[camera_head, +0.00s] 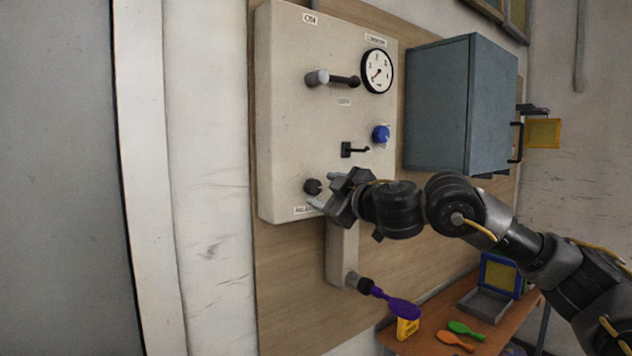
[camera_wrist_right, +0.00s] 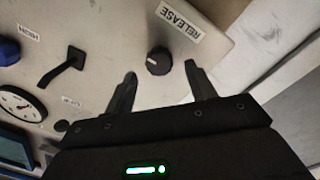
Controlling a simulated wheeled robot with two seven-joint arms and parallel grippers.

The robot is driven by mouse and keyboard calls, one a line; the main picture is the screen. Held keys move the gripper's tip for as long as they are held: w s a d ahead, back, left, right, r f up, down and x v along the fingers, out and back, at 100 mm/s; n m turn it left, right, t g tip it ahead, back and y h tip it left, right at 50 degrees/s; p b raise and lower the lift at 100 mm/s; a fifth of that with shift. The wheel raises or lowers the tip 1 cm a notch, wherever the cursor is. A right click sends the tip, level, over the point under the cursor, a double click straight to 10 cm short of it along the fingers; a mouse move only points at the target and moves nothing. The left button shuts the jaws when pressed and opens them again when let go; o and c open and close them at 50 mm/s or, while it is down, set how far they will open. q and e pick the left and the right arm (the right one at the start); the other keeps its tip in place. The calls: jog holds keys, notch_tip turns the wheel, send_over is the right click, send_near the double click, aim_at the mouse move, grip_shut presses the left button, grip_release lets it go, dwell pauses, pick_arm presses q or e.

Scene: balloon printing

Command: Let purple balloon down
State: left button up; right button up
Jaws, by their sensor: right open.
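The purple balloon (camera_head: 398,305) hangs on the dark nozzle (camera_head: 364,286) at the bottom of the grey box's outlet. It looks limp and long rather than round. My right gripper (camera_head: 322,194) is open in front of the control box, close to a black knob (camera_head: 312,187). In the right wrist view the black knob (camera_wrist_right: 158,61) sits beyond and between the two open fingers (camera_wrist_right: 161,75), beside a label reading RELEASE (camera_wrist_right: 180,20). I cannot tell whether a finger touches it. The left gripper is not in view.
The control box (camera_head: 285,120) carries a gauge (camera_head: 377,71), a lever (camera_head: 340,80), a blue knob (camera_head: 381,134) and a black switch (camera_head: 354,150). A blue-grey cabinet (camera_head: 440,105) is to the right. A table (camera_head: 407,346) below holds green (camera_head: 466,330) and orange (camera_head: 455,341) balloons and a blue-yellow frame (camera_head: 499,275).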

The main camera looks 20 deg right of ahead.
aim_at(316, 189)
jog(key=shift+p+x, duration=0.5)
jog(key=shift+x, duration=1.45)
jog(key=shift+c, duration=0.3)
jog(key=c, duration=0.9)
jog(key=shift+f+n+b, duration=0.25)
jog(key=shift+n+b, duration=1.15)
jog(key=shift+b, duration=0.25)
jog(key=n+b, duration=0.4)
jog(key=n, duration=0.1)
jog(key=n+b, duration=0.2)
jog(key=n, duration=0.3)
jog(key=shift+y, duration=0.3)
jog(key=n+b, duration=0.1)
jog(key=n, duration=0.4)
jog(key=shift+y+b, duration=0.3)
jog(key=shift+n, duration=0.5)
jog(key=o, duration=1)
jog(key=shift+r, duration=0.1)
jog(key=shift+c, duration=0.2)
